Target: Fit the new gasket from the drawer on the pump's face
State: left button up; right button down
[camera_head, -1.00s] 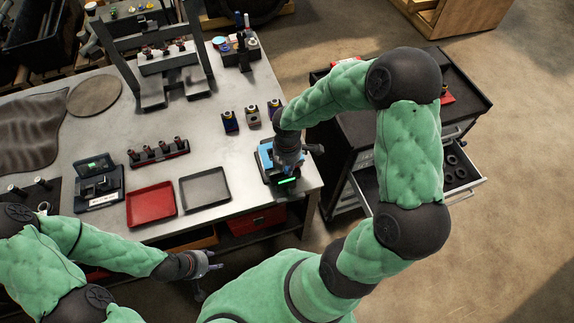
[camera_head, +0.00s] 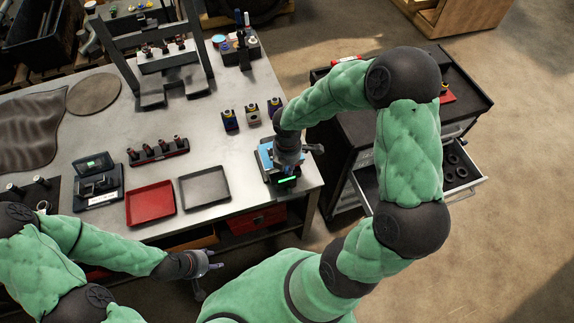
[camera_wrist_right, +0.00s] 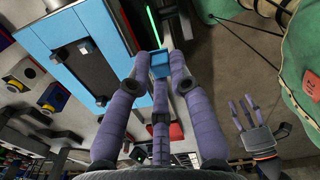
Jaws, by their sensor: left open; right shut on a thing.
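My right gripper (camera_head: 288,158) is over a blue device with a lit green strip (camera_head: 288,181) at the table's right front corner. In the right wrist view my right gripper (camera_wrist_right: 158,66) is shut on a small blue block (camera_wrist_right: 160,70), next to the larger blue device (camera_wrist_right: 90,38). I cannot tell whether the block is part of the device. My left gripper (camera_head: 211,268) is open and empty in front of the table. The open drawer (camera_head: 468,197) at the right holds several dark rings (camera_head: 456,166). I cannot pick out the new gasket or the pump's face with certainty.
A red tray (camera_head: 151,203) and a grey tray (camera_head: 204,187) lie on the table. Several small blocks (camera_head: 252,114) stand behind the device, and a rack of dark parts (camera_head: 158,151) stands behind the trays. The dark cart (camera_head: 466,95) stands right of the table.

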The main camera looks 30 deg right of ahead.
jog(key=c, duration=1)
grip_release()
jog(key=shift+c, duration=0.2)
notch_tip(320, 180, up, 12)
